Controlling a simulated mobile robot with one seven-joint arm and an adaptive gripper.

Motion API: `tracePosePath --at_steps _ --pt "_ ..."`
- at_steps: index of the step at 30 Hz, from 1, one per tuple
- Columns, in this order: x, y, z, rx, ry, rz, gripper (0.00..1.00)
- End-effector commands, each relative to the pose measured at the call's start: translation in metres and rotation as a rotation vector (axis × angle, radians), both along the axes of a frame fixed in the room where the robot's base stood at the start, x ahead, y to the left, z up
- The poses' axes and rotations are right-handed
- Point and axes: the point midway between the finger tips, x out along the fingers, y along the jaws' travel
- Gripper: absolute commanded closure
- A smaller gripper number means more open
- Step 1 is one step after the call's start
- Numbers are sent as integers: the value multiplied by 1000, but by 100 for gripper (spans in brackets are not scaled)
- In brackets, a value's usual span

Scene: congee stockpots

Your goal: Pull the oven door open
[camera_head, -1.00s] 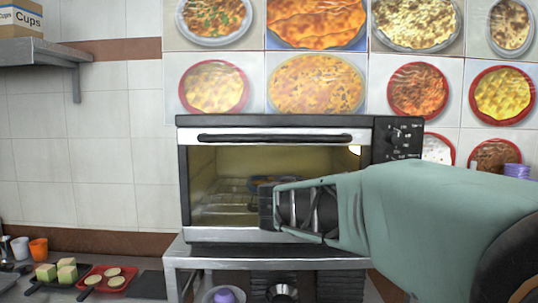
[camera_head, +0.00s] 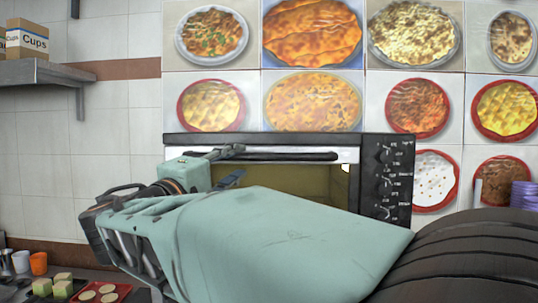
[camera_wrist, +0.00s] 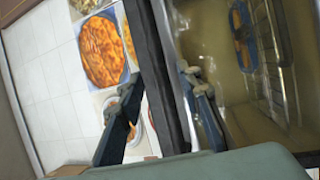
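The oven (camera_head: 385,185) stands on a shelf against the tiled wall, with its door shut. The dark bar handle (camera_head: 290,156) runs across a silver strip at the top of the door. My gripper (camera_head: 236,166) is at the left part of the handle, with its fingers apart. In the wrist view the fingers of my gripper (camera_wrist: 162,78) spread to either side of a long dark bar along the oven's top front. I cannot tell whether they touch the handle. The door window (camera_wrist: 225,60) shows a wire rack inside. My arm hides most of the lower door.
The oven's knob panel (camera_head: 388,180) is at its right. A tray of food (camera_head: 100,293) and an orange cup (camera_head: 38,263) stand at lower left. A wall shelf (camera_head: 40,73) holds a cardboard box (camera_head: 27,40). Purple cups (camera_head: 523,194) are at the right.

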Motion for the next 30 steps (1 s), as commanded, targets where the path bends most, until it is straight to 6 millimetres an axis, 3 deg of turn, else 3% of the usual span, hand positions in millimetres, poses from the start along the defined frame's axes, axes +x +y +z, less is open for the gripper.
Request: tracePosePath --at_steps 3,9,20,30 --pt "20 -10 6 -2 0 -3 68" --pt "41 -19 9 -1 0 -2 68" --pt "46 -22 9 -1 0 -1 68" --pt "46 -22 9 -1 0 -1 100"
